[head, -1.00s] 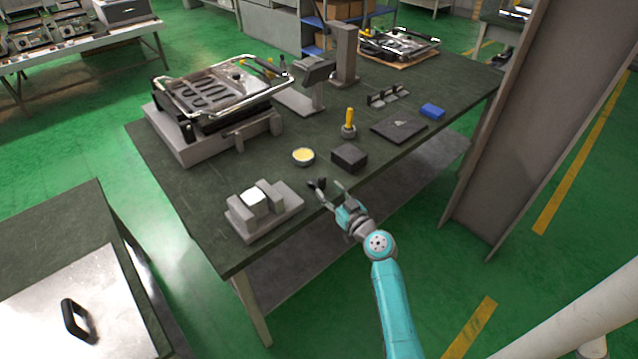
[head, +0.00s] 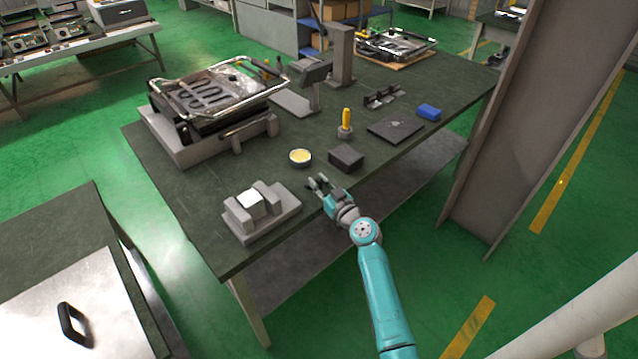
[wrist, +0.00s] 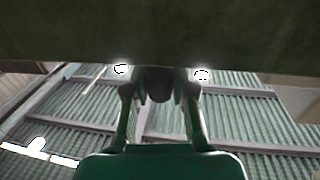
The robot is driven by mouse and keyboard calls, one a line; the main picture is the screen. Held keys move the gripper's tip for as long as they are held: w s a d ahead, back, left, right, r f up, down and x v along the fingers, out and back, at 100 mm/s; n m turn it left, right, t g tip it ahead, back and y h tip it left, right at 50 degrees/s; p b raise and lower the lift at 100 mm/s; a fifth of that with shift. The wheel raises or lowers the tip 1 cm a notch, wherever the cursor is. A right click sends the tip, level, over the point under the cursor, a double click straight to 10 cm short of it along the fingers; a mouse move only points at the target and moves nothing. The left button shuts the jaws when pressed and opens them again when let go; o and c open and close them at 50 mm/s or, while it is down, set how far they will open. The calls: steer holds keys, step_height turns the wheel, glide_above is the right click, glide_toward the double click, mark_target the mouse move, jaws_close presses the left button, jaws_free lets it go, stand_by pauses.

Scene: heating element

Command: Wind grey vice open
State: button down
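The grey vice (head: 285,221) sits near the front left corner of the dark green table, with a white block (head: 249,203) between its jaws. No handle can be made out on the vice in the head view. My gripper (head: 317,181) is at the table's front edge, to the right of the vice and apart from it. Its two fingers stand apart with a gap between them. In the wrist view the open fingers (wrist: 159,88) point up toward a dark green band. A dark rounded shape shows between them; I cannot tell what it is.
A yellow-filled bowl (head: 300,157) and a dark block (head: 346,158) stand just beyond my gripper. A yellow-handled tool (head: 346,122), a dark plate (head: 396,130) and a blue block (head: 428,112) lie farther right. A large appliance (head: 205,125) stands behind the vice.

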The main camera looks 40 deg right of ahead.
steer(key=shift+d+y, duration=0.15)
steer(key=shift+y, duration=0.15)
steer(key=n+y, duration=0.1)
steer(key=d+n+y, duration=0.1)
steer(key=y, duration=0.1)
steer(key=n+y, duration=0.1)
steer(key=y, duration=0.1)
steer(key=shift+w+d+n, duration=0.2)
steer(key=shift+d+n, duration=0.1)
steer(key=shift+n, duration=0.1)
steer(key=n+y, duration=0.1)
steer(key=g+y, duration=0.1)
steer(key=n+y, duration=0.1)
steer(key=y, duration=0.1)
steer(key=shift+w+d+r+n, duration=0.1)
steer(key=shift+w+d+n, duration=0.15)
steer(key=shift+d+n, duration=0.1)
steer(key=shift+w+d+n+g+y, duration=0.2)
steer(key=shift+n+g+y, duration=0.5)
steer(key=shift+y, duration=0.3)
steer(key=shift+w+d+n+g+y, duration=0.1)
steer(key=shift+w+n+g+y, duration=0.05)
steer(key=shift+n+g+y, duration=0.7)
steer(key=shift+y, duration=0.25)
steer(key=c, duration=0.9)
jaws_free()
steer(key=shift+c, duration=0.2)
